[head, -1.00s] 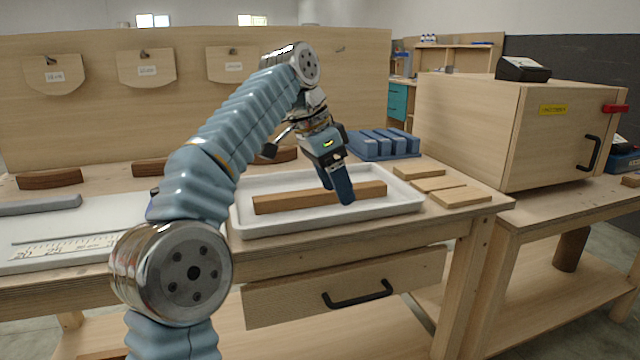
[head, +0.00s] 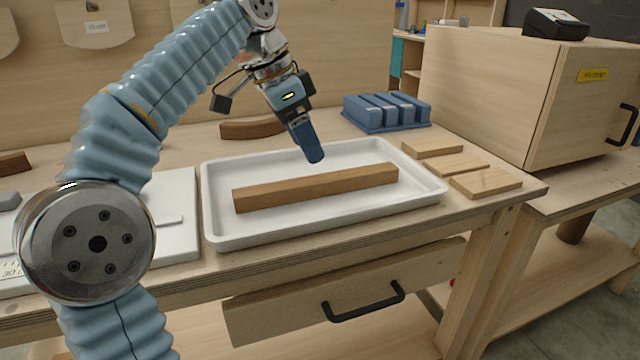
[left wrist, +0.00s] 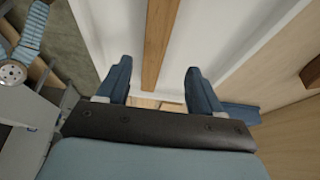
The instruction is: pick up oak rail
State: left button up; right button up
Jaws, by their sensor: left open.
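The oak rail (head: 318,187) is a long straight bar of light brown wood. It lies in the white tray (head: 225,232) on the workbench. My left gripper (head: 312,155) is above the tray, at the far side of the rail and apart from it, fingers pointing down. My right gripper is in neither view.
A blue slotted block (head: 388,112) stands behind the tray. Several thin wooden plates (head: 458,163) lie to its right. A dark curved wooden piece (head: 252,128) lies behind the tray. A wooden cabinet (head: 500,90) stands at the right. A drawer with a black handle (head: 362,301) is below, partly open.

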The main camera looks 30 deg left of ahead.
aim_at(321, 178)
pick_arm(q)
jog(key=x, duration=0.7)
jog(key=shift+s+d+f, duration=0.15)
jog(key=shift+s, duration=0.15)
grip_shut()
